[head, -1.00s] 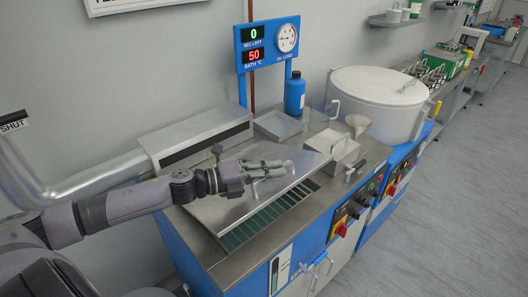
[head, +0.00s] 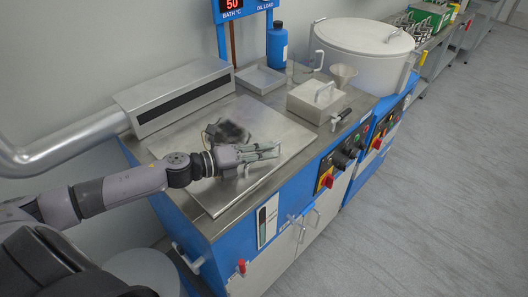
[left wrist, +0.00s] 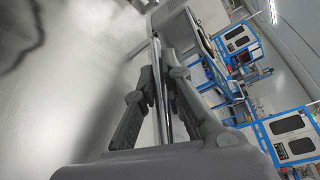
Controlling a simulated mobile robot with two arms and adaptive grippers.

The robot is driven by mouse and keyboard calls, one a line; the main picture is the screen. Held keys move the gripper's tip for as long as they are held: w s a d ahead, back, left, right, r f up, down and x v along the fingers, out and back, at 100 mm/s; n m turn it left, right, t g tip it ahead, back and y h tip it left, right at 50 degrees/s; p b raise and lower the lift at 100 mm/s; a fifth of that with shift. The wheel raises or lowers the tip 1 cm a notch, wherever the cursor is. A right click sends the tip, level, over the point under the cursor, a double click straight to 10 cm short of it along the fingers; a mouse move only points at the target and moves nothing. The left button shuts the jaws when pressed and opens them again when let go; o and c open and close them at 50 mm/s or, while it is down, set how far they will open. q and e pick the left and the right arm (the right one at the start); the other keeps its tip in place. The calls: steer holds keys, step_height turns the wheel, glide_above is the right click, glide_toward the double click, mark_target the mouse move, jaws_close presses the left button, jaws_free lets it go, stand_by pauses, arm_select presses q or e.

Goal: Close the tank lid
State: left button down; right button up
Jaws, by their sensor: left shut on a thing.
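The tank lid (head: 280,128) is a flat square metal plate on the blue bench. It lies about level over the tank, and no green opening shows. I cannot tell whether its edges touch all round. My left gripper (head: 274,149) is over the lid's front half, its arm coming in from the left. It is shut on the lid handle, which the fingers mostly hide. In the left wrist view a shiny metal bar, the lid handle (left wrist: 163,105), runs between the fingers of my left gripper (left wrist: 160,62). My right gripper is not in view.
A metal vent box (head: 180,95) stands behind the lid, with a shallow tray (head: 262,80) beside it. A small lidded metal box (head: 318,102), a funnel (head: 343,75) and a blue bottle (head: 277,45) stand further right. The floor (head: 440,200) at right is clear.

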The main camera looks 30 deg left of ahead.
arm_select(q)
steer(key=shift+s+f, duration=0.1)
steer(key=shift+f, duration=0.2)
steer(key=c, duration=2)
jaws_free()
steer(key=o, duration=0.3)
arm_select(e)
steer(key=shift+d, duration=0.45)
arm_select(q)
steer(key=shift+r, duration=0.1)
steer(key=shift+a, duration=0.1)
steer(key=shift+v, duration=5.9)
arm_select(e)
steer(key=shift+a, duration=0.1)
